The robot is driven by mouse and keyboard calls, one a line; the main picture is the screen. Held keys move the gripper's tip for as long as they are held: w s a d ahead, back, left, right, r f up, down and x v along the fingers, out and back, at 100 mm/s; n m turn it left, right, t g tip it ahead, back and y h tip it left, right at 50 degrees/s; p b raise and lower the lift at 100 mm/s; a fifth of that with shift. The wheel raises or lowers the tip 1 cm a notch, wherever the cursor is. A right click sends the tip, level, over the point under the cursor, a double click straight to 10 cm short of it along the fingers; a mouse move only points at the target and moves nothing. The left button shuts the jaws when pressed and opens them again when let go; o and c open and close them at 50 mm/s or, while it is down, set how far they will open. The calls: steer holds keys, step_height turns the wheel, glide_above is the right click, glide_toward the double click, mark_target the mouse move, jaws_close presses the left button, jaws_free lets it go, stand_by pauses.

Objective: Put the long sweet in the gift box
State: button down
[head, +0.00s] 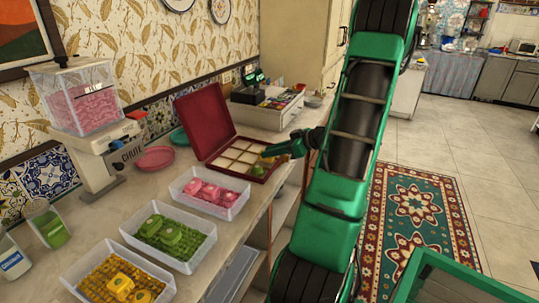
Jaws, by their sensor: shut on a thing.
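The gift box (234,176) is dark red and lies on the counter with its lid (203,118) standing open at the back. Its inside is split into pale square compartments. My gripper (268,152) reaches in from the right, low over the right part of the box. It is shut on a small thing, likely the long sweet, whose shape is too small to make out. A small green and yellow piece (258,170) shows in the box's front right part, just below my gripper; I cannot tell whether they touch.
Clear trays of pink (208,192), green (170,238) and yellow (118,283) sweets line the counter. A cash register (262,95) is behind the box.

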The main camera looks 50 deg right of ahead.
steer(key=shift+f, duration=0.5)
steer(key=shift+f, duration=0.1)
steer(key=c, duration=1.6)
jaws_free()
steer(key=shift+o, duration=0.2)
